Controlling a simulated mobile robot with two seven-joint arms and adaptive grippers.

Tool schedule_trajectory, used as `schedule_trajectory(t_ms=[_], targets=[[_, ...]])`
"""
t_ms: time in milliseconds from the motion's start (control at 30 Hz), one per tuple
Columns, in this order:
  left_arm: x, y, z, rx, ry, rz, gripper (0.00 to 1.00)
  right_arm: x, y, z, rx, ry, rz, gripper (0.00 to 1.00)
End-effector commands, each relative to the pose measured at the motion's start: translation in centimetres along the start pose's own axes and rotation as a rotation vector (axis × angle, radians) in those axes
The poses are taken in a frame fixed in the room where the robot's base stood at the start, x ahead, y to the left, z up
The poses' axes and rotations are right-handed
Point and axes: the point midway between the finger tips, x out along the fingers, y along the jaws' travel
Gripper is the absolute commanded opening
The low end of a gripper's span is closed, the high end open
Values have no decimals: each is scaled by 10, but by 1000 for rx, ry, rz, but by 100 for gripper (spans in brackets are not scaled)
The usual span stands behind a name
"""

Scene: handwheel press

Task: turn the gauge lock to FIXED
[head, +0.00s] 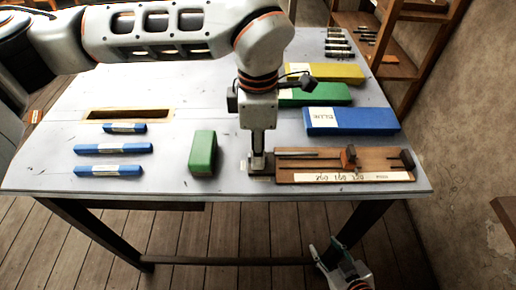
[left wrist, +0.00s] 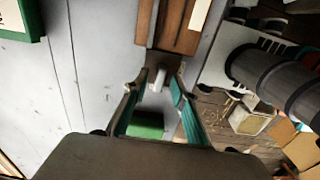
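The wooden gauge board (head: 300,177) lies along the table's front edge, with slots, a white number strip, an orange-brown block (head: 349,158) and a dark knob (head: 407,159). A small metal plate adjoins its left end. My left gripper (head: 258,168) points down over that plate and hides most of it. In the left wrist view the left gripper (left wrist: 158,88) is open, with a small pale lever (left wrist: 158,76), apparently the gauge lock, between its fingertips; contact is unclear. No FIXED marking is readable. My right gripper (head: 326,250) is open and empty, below the table's front edge.
A green block (head: 203,154) stands left of my left gripper. Blue (head: 350,121), green and yellow boxes lie behind the board. Several small blue bars (head: 113,148) lie at the left near a rectangular opening (head: 128,115). Shelving and a wall stand at the right.

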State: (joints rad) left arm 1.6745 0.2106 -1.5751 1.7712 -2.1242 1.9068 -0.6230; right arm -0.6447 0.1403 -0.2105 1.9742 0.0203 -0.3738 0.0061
Motion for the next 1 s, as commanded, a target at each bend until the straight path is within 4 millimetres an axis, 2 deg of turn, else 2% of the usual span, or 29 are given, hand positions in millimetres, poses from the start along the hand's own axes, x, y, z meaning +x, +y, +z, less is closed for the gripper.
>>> schedule_trajectory(t_ms=[300, 333, 400, 433, 767, 1000], targets=[[4, 0, 0, 0, 0, 1, 26, 0, 1, 0, -1, 0, 1, 40], [4, 0, 0, 0, 0, 1, 24, 0, 1, 0, -1, 0, 1, 40], [4, 0, 0, 0, 0, 0, 6, 0, 1, 0, -1, 0, 1, 40], [4, 0, 0, 1, -1, 0, 0, 0, 1, 0, -1, 0, 2, 40], [3, 0, 0, -12, 0, 0, 0, 0, 1, -1, 0, 1, 2, 40], [3, -1, 0, -104, -1, 1, 0, 0, 1, -1, 0, 2, 2, 40]])
